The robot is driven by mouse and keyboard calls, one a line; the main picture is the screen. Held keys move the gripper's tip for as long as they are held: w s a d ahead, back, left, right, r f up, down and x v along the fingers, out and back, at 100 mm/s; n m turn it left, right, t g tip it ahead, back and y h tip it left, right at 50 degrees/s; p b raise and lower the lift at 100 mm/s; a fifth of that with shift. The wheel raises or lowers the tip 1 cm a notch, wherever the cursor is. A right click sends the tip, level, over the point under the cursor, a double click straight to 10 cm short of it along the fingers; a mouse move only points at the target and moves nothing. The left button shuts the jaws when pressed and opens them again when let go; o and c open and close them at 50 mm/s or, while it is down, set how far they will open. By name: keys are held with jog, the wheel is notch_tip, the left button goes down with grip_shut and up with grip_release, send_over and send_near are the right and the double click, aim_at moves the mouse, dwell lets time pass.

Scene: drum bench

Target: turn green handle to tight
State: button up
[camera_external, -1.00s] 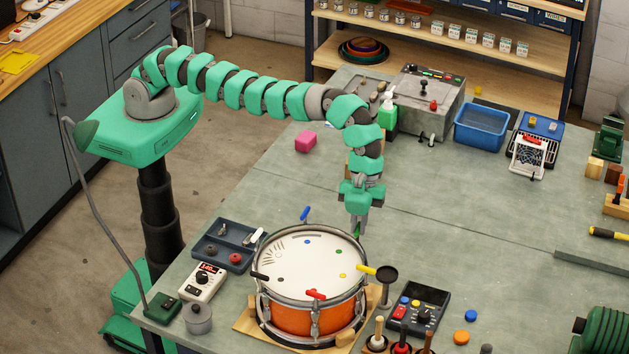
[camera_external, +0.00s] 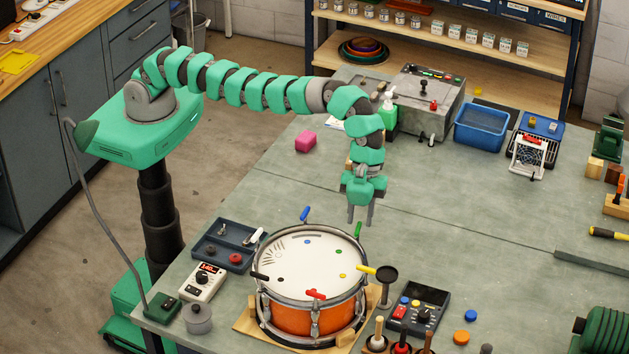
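The orange drum (camera_external: 305,318) with a pale head and a metal rim stands on a wooden base on the bench. Its green handle (camera_external: 358,230) sticks up at the far right of the rim. My gripper (camera_external: 360,222) points down just above the green handle, with its two fingers spread apart and nothing visible between them. Other handles around the rim are blue (camera_external: 305,213), yellow (camera_external: 364,269), red (camera_external: 316,294) and black (camera_external: 260,276). Whether the fingers touch the green handle cannot be told.
A dark tray (camera_external: 224,247) and a white meter (camera_external: 204,282) lie left of the drum. A black control box (camera_external: 420,308) and upright tools stand at the front right. The bench behind and right of my gripper is mostly clear.

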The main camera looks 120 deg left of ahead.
jog(key=p+v, duration=0.2)
jog(key=v, duration=0.7)
jog(key=shift+r, duration=0.2)
jog(key=shift+o, duration=0.7)
jog(key=shift+a, duration=0.1)
jog(key=n+t+h+b, duration=0.2)
jog(key=t+h+b, duration=0.7)
jog(key=b, duration=2)
send_near(358, 233)
jog(key=w+d+f+g+h, duration=0.1)
jog(key=d, duration=0.1)
jog(key=w+d+f+g+h, duration=0.1)
jog(key=w+d, duration=0.1)
jog(key=w+d+f+g+h, duration=0.1)
jog(key=w+d, duration=0.1)
jog(key=shift+f, duration=0.1)
